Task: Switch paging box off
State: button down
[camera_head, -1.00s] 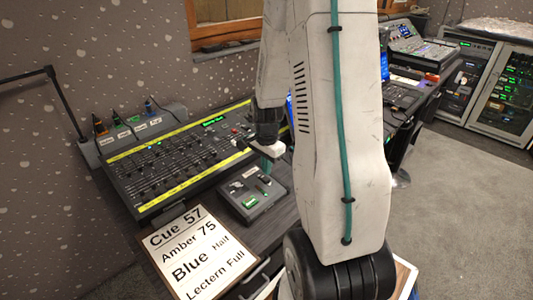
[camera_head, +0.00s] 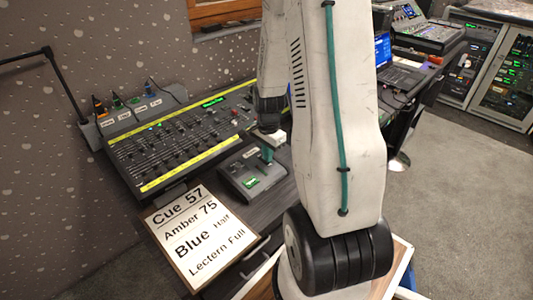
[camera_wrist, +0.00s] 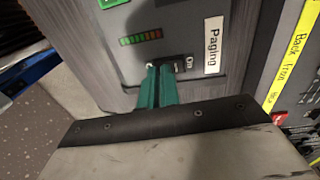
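The paging box (camera_head: 238,181) is a small grey box on the desk in front of the fader console. In the wrist view its grey face (camera_wrist: 110,38) carries a white "Paging" label (camera_wrist: 213,46), a row of small level lights (camera_wrist: 141,39) and a dark switch (camera_wrist: 177,64) with an "On" marking beside it. My gripper (camera_wrist: 161,74) has its teal fingers together, with tips right at the switch. Whether they touch it cannot be told. The fingertips partly hide the switch and the other marking. In the head view my gripper (camera_head: 266,154) is over the box's far right part.
The fader console (camera_head: 180,145) with yellow strips stands behind the box. A cue sign (camera_head: 200,238) lies in front of it. A laptop (camera_head: 398,75) and equipment racks (camera_head: 490,75) stand at the right. My arm hides part of the desk.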

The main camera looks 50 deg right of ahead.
jog(key=shift+s+a+f, duration=0.15)
jog(key=shift+s+f, duration=0.25)
jog(key=shift+f, duration=0.1)
dwell(0.4)
jog(key=shift+w+r, duration=0.2)
jog(key=shift+w, duration=0.5)
jog(key=shift+r, duration=0.15)
jog(key=shift+w+r, duration=0.15)
jog(key=shift+r, duration=0.1)
notch_tip(320, 180, up, 14)
jog(key=s, duration=0.1)
jog(key=shift+s+d, duration=0.2)
jog(key=shift+s, duration=0.1)
jog(key=shift+f, duration=0.15)
